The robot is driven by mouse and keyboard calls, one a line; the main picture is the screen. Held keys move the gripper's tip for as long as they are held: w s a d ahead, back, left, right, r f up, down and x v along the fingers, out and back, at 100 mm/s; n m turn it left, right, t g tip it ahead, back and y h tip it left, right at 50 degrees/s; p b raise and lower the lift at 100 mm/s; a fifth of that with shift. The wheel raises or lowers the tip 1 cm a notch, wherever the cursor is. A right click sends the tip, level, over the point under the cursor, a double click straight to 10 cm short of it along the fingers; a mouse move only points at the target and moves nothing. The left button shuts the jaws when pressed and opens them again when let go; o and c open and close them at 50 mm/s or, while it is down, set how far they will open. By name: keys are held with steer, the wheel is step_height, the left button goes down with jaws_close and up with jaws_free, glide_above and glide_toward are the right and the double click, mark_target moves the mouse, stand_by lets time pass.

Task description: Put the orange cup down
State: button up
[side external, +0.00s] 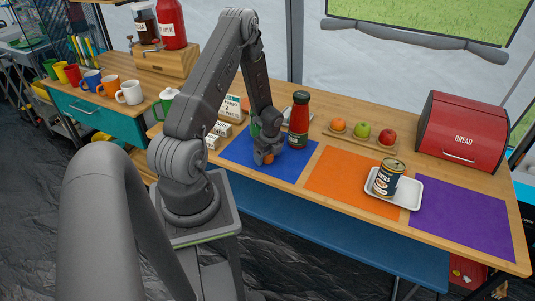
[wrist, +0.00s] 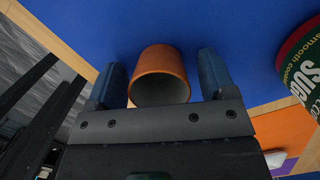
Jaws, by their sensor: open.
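The orange cup (wrist: 160,60) is on the blue mat (wrist: 100,20) in the wrist view, its open mouth facing my camera. It is between the two fingers of my gripper (wrist: 162,64), which are open, with a gap of blue on each side of the cup. In the side external view my gripper (side external: 266,154) is low over the blue mat (side external: 292,166), and only a small orange piece of the cup (side external: 268,160) shows beneath it; the rest is hidden.
A red sauce bottle (side external: 298,121) stands close to the right of my gripper. White-labelled boxes (side external: 231,106) are behind left. An orange mat (side external: 345,181), a white tray (side external: 410,194) with a can (side external: 387,178), and a purple mat (side external: 462,214) lie further right.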

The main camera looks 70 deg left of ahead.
mark_target(271, 162)
step_height(271, 162, up, 12)
steer(key=d, duration=0.2)
steer(key=w+d+r+n+t, duration=0.35)
steer(key=d+r+n, duration=0.25)
steer(key=d+r, duration=0.9)
steer(key=s+d+r+n+t, duration=0.1)
steer(key=s+d+r+n, duration=0.2)
steer(key=s+d+r, duration=0.2)
steer(key=s+d+r+n+t+h, duration=0.1)
steer(key=s+d+r+n, duration=0.3)
steer(key=d, duration=0.7)
steer(key=shift+s+r+n+t+h, duration=0.35)
steer(key=shift+s+r, duration=0.2)
steer(key=shift+r, duration=0.15)
